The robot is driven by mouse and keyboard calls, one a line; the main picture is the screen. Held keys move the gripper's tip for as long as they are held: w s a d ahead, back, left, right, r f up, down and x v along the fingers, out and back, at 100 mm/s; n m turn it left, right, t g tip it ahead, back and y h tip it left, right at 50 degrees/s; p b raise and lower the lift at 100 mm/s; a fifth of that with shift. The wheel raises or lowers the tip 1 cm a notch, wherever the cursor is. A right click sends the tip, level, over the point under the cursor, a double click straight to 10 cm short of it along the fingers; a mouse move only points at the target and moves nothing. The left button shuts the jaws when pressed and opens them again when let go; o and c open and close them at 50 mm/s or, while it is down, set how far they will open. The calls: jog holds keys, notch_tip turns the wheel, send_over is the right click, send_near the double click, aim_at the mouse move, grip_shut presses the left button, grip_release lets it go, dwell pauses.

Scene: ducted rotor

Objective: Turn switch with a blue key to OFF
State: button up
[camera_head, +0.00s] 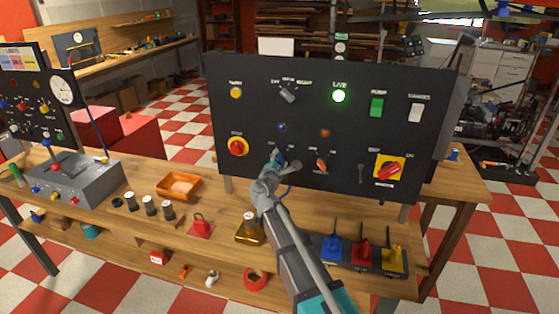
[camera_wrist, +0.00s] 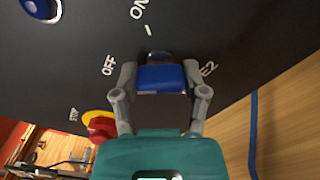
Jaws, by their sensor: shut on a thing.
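The dark control panel (camera_head: 330,70) stands upright on the wooden bench. My gripper (camera_head: 275,164) is at the lower middle of the panel and mostly covers the blue key switch there. In the wrist view my gripper (camera_wrist: 160,88) is shut on the blue key (camera_wrist: 162,77), one grey finger on each side. The key sits at the panel face, by a dark round switch part. Which mark the key points at, I cannot tell.
An orange-red key switch (camera_head: 321,166) sits just right of my gripper. A red stop button on yellow (camera_head: 238,146) is to the left, a red rotary switch on yellow (camera_head: 389,168) to the right. A green lamp (camera_head: 339,96) is lit under LIVE.

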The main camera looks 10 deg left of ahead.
jog(key=shift+n, duration=0.5)
jog(key=o, duration=1.2)
jog(key=shift+c, duration=0.2)
jog(key=shift+s, duration=0.15)
jog(key=s, duration=1.1)
jog(key=shift+s+a, duration=0.25)
jog(key=shift+s, duration=0.1)
